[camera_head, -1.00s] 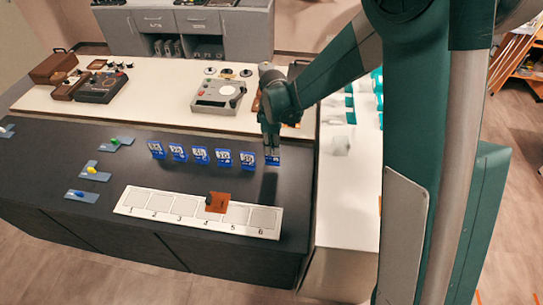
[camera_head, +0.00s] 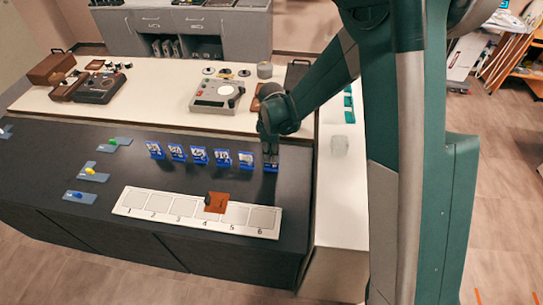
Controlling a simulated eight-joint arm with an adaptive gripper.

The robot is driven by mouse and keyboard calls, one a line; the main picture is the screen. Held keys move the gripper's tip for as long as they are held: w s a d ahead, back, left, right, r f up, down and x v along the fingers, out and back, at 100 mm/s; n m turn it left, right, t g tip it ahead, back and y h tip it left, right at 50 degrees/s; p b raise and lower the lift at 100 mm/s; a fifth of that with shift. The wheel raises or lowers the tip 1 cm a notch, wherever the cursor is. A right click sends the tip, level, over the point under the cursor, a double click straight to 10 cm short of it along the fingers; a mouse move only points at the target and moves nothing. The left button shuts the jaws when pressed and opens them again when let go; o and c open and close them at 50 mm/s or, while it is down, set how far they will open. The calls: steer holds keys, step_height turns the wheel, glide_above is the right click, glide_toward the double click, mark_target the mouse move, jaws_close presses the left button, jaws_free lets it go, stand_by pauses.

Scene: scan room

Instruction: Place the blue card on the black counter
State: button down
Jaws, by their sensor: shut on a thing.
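Several blue cards with white faces stand in a row on the black counter (camera_head: 60,165). The rightmost blue card (camera_head: 271,167) is directly below my gripper (camera_head: 270,157), at the right end of the row. My gripper points down and is shut on this card; the fingertips are small and partly hidden by the card's top and the arm. The card's lower edge looks close to the counter, but I cannot tell whether it touches. The neighbouring blue card (camera_head: 246,160) stands just to its left, apart from it.
A white board (camera_head: 120,208) with numbered squares lies in front of the row, with a brown piece (camera_head: 215,202) near square 4. Blue-grey plates with coloured knobs lie at left.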

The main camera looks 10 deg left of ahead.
steer(key=shift+f, duration=0.2)
steer(key=c, duration=3)
jaws_free()
steer(key=shift+f, duration=0.1)
steer(key=o, duration=0.4)
steer(key=shift+o, duration=0.2)
steer(key=shift+r, duration=0.2)
step_height(320, 180, up, 12)
steer(key=shift+p, duration=0.35)
